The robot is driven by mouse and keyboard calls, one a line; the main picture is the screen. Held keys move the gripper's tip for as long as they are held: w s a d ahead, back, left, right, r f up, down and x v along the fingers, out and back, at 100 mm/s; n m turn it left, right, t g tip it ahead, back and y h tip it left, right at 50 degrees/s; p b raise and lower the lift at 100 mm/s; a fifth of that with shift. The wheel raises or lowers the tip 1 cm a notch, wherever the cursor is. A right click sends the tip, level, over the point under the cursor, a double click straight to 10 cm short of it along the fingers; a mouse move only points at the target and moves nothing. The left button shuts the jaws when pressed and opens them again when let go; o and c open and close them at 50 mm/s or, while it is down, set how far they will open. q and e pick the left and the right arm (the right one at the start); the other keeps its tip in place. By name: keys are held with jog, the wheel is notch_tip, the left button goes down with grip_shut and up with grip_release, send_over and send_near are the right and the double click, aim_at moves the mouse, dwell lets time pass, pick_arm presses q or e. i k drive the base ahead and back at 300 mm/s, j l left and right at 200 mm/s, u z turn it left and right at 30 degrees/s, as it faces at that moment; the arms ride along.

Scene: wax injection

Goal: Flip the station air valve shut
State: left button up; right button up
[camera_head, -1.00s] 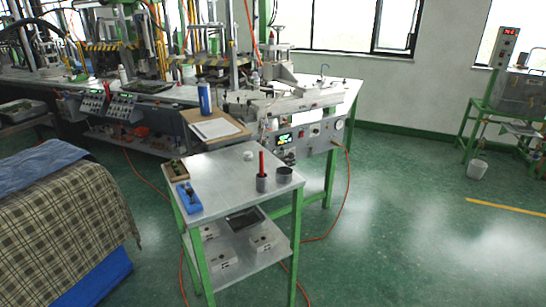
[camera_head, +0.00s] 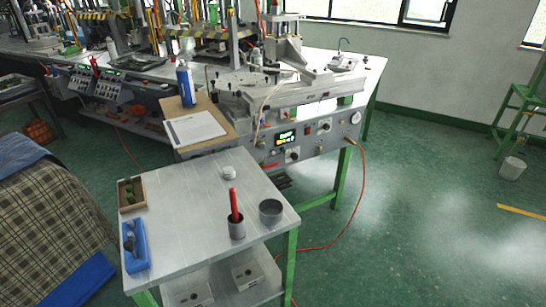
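The wax injection station (camera_head: 290,90) stands on the bench beyond the small cart. Its grey front control panel (camera_head: 310,138) has a lit display (camera_head: 286,138), several knobs and a round gauge (camera_head: 355,117) at the right end. An orange air hose (camera_head: 362,180) hangs from the panel's right end near the gauge. The air valve is too small to make out, so I cannot tell whether it is open or shut. Neither of my grippers shows in the head view.
A covered table (camera_head: 45,220) is at left. Green floor (camera_head: 400,220) is clear at right.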

aim_at(264, 166)
jog(key=i+l, duration=0.2)
jog(key=i, duration=0.2)
jog(key=i+l+u, duration=0.15)
jog(key=l, duration=0.5)
jog(key=l+u, duration=0.1)
jog(key=l, duration=0.55)
jog(key=i+l+u, duration=0.15)
jog(key=l, duration=0.3)
jog(key=i+l+u, duration=0.1)
jog(key=l, duration=0.35)
jog(key=i+l+u, duration=0.35)
jog(key=i+l, duration=0.25)
jog(key=l, duration=0.15)
jog(key=i+l, duration=0.15)
jog(key=i, duration=0.2)
jog(key=j+u, duration=0.05)
